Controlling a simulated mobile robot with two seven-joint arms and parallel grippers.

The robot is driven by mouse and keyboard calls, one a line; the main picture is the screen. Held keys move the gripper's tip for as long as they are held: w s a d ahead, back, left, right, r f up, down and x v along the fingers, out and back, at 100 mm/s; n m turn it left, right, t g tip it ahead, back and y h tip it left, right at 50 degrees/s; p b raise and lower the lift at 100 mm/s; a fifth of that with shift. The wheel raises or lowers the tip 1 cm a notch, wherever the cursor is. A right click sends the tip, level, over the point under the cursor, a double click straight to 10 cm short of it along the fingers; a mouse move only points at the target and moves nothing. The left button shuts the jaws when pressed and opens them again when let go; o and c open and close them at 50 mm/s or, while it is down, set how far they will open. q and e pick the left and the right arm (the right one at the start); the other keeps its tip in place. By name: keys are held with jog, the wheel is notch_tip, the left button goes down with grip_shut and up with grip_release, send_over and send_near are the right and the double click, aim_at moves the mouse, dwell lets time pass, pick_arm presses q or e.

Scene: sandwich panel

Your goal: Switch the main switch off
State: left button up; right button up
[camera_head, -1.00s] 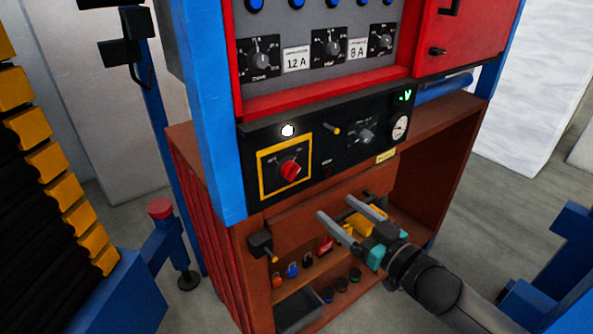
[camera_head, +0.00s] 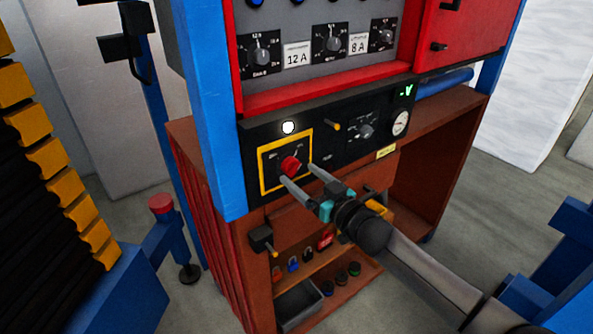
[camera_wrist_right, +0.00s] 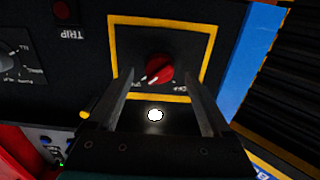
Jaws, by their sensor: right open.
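The main switch is a red rotary knob (camera_head: 290,165) on a yellow-framed plate (camera_head: 262,176) in the black control panel. My right gripper (camera_head: 297,174) is open just in front of and below the knob, its two fingers pointing at it. In the right wrist view the red knob (camera_wrist_right: 160,68) shows between the tips of the open fingers, and a white mark is at its lower left. The labels around it are too small to read surely. I cannot tell whether a finger touches the knob. My left gripper is not in view.
A lit white lamp (camera_head: 288,127) sits above the yellow frame. A yellow-tipped toggle (camera_head: 333,125), a black dial (camera_head: 366,131) and a round gauge (camera_head: 400,123) are to the right. A shelf below holds padlocks (camera_head: 293,264) and a grey bin (camera_head: 298,304). A blue post (camera_head: 207,110) stands left.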

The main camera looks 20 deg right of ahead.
aim_at(292, 167)
jog(key=shift+x, duration=1.4)
jog(key=shift+c, duration=0.2)
grip_shut()
